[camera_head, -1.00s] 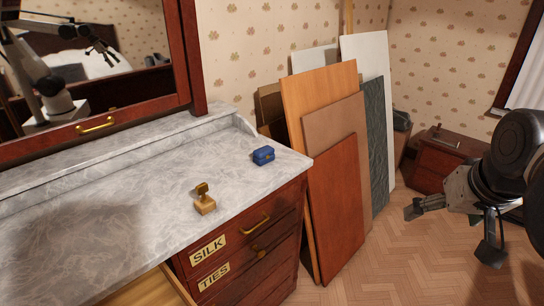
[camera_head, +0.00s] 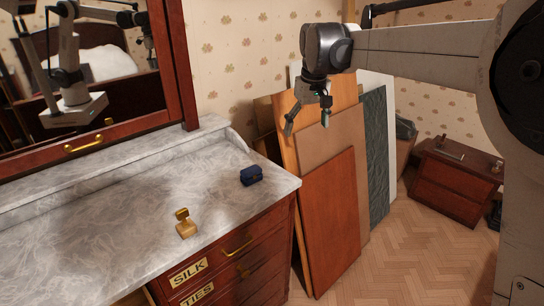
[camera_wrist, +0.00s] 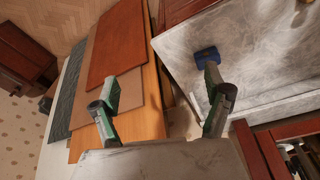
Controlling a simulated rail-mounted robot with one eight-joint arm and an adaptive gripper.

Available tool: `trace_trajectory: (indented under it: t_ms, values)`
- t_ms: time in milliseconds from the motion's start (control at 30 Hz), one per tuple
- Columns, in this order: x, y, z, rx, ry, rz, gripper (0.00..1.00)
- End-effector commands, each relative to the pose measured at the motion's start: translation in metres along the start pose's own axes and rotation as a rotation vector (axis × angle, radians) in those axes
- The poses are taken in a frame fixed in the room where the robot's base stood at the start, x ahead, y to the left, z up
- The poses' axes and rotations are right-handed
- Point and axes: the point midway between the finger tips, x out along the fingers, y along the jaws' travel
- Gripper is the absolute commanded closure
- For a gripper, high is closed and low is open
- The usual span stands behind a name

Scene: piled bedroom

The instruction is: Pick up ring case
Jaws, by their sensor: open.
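A small dark blue box with a clasp, which looks like the ring case (camera_head: 251,175), sits on the marble dresser top (camera_head: 120,225) near its right end. It also shows in the wrist view (camera_wrist: 206,55), partly behind the tip of one finger. My gripper (camera_head: 307,124) is open and empty. It hangs above and to the right of the case, in front of the leaning boards and apart from the case. In the wrist view my gripper (camera_wrist: 161,83) has its two fingers spread wide.
A small gold and wooden object (camera_head: 185,224) stands nearer the front edge. A mirror (camera_head: 85,70) rises behind the dresser. Leaning boards (camera_head: 331,215) stand right of it, and a nightstand (camera_head: 455,182) is farther right. The marble around the case is clear.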

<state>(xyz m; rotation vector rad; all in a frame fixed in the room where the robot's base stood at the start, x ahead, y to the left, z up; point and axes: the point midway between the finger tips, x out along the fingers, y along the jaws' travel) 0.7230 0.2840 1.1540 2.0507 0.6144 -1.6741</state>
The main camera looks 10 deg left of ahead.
Motion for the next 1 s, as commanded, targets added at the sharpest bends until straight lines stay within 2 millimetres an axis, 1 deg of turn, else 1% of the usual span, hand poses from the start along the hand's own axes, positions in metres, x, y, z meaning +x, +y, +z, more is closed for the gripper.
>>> trace_trajectory:
  t_ms: [33,200,300,400,500,600,700,867,1000]
  values:
    - [0.005,-0.009,-0.018,-0.023,-0.014,-0.007,0.18]
    - [0.034,-0.040,-0.064,-0.102,-0.064,-0.027,0.18]
    - [0.053,-0.060,-0.087,-0.147,-0.093,-0.039,0.18]
    - [0.073,-0.081,-0.105,-0.190,-0.121,-0.049,0.18]
    - [0.090,-0.099,-0.118,-0.226,-0.145,-0.058,0.18]
    - [0.104,-0.113,-0.126,-0.254,-0.163,-0.065,0.18]
    - [0.113,-0.121,-0.130,-0.269,-0.174,-0.068,0.18]
    - [0.126,-0.127,-0.131,-0.278,-0.180,-0.071,0.18]
    - [0.149,-0.128,-0.126,-0.279,-0.180,-0.071,0.18]
